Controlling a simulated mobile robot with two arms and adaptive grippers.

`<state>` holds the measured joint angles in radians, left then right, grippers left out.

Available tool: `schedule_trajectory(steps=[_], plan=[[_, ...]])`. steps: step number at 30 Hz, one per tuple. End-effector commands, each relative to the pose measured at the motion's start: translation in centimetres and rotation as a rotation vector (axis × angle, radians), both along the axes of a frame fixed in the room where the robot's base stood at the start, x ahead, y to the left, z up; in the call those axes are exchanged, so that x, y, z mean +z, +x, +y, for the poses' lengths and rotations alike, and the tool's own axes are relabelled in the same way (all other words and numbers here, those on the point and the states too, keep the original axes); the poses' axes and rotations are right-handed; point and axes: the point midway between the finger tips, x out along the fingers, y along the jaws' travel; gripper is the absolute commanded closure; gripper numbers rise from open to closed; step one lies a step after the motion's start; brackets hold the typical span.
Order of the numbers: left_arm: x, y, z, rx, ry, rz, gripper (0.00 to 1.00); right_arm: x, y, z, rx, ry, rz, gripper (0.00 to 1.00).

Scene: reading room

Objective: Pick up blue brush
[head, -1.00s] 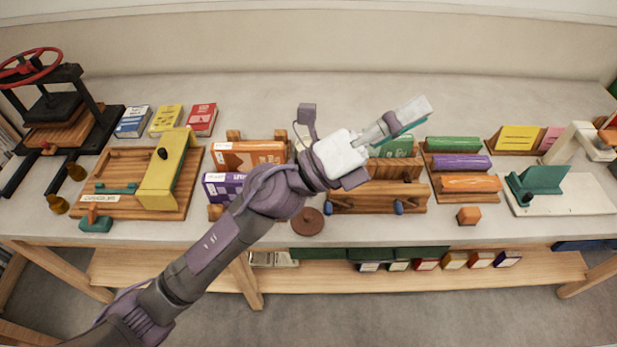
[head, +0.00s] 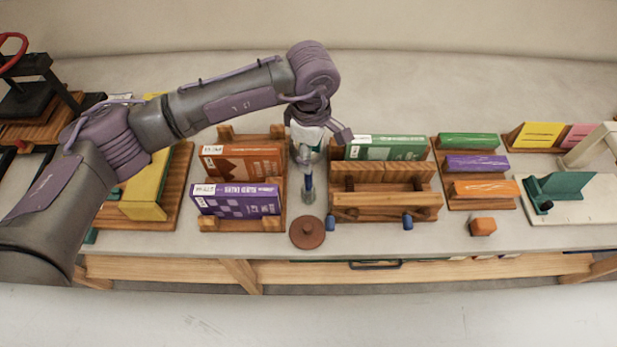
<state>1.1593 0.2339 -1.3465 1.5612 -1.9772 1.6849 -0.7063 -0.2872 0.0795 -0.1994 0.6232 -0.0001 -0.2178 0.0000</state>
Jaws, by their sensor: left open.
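A slim blue upright piece (head: 308,182), which looks like the blue brush, shows just below my left gripper, between the book rack and the wooden press. Its lower part is greyish, and I cannot tell whether it stands in something. My left gripper (head: 306,165) points down over this gap with its jaws open. The fingers are narrow from here and overlap the blue piece, so whether they touch it is unclear. My right gripper is not in view.
The rack (head: 240,222) with orange and purple boxes is close on the left. The wooden press (head: 385,198), with a green book behind it, is close on the right. A round brown lid (head: 307,232) lies in front.

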Motion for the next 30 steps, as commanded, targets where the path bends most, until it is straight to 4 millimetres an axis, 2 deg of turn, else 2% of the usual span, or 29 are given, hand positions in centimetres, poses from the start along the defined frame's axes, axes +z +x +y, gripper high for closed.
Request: schedule_trajectory(steps=[1,3,6,9,12,17,19,24,30], plan=[[-0.9,-0.1,0.0,0.004,0.000,0.006,0.52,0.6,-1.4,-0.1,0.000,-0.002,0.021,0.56],[-2.3,-0.1,0.0,0.002,0.000,0.006,0.52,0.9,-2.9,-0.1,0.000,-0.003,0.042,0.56],[-3.9,-0.1,0.0,0.004,-0.002,0.005,0.52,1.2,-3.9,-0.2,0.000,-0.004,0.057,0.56],[-4.9,0.0,0.0,0.002,-0.002,0.003,0.52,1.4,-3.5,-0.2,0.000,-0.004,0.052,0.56],[-5.4,-0.1,0.0,0.001,-0.004,0.003,0.52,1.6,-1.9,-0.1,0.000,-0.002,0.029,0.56],[-7.1,-0.4,0.3,0.003,-0.002,0.007,0.52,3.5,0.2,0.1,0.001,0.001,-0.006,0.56],[-8.2,-0.5,0.5,0.003,-0.002,0.007,0.52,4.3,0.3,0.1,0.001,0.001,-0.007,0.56],[-10.3,-0.3,0.4,0.003,-0.003,0.002,0.52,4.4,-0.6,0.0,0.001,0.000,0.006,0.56],[-10.6,-0.2,0.4,0.001,-0.005,0.001,0.52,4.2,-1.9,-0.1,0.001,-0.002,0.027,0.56]])
